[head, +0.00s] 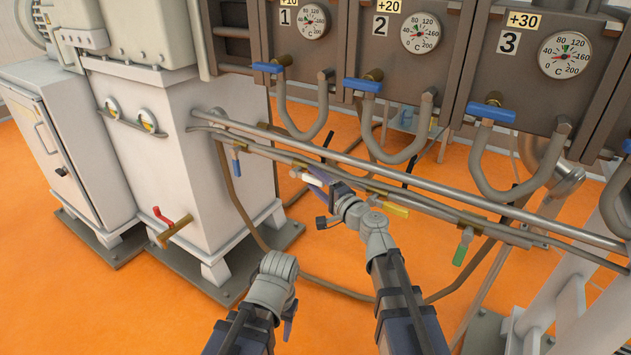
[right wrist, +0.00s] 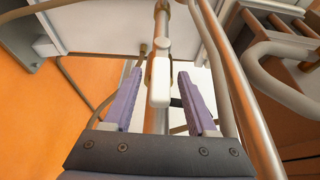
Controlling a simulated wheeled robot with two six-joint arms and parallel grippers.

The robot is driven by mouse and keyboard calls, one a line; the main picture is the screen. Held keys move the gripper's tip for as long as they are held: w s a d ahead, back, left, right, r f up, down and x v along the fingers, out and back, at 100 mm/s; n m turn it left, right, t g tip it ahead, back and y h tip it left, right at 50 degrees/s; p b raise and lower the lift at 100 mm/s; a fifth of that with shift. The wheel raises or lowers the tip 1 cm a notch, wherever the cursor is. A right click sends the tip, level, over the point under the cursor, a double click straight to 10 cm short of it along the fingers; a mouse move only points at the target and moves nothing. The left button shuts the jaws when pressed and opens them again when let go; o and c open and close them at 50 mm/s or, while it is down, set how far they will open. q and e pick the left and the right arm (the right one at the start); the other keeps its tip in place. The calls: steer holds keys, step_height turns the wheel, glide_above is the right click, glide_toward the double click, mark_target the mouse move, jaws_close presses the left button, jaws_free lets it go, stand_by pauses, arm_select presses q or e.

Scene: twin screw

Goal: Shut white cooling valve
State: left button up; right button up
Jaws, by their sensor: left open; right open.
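The white valve handle (head: 312,180) sits on the lower of the pipes running in front of the gauge panels, and it lies roughly in line with the pipe. It also shows in the right wrist view (right wrist: 160,82), between the two purple fingers. My right gripper (head: 325,184) is open around the handle, with a visible gap on each side in the right wrist view (right wrist: 159,76). My left gripper (head: 289,314) hangs low over the floor, away from the valves. It is open and empty, and its fingers are mostly hidden.
Blue (head: 236,165), yellow (head: 395,209) and green (head: 463,247) handles sit along the same pipe run. A red-handled tap (head: 169,225) juts from the grey tank (head: 185,160). A thicker rail (head: 400,178) runs close behind. The orange floor (head: 190,310) is open at lower left.

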steer(key=shift+c, duration=0.3)
jaws_close()
stand_by(1.1)
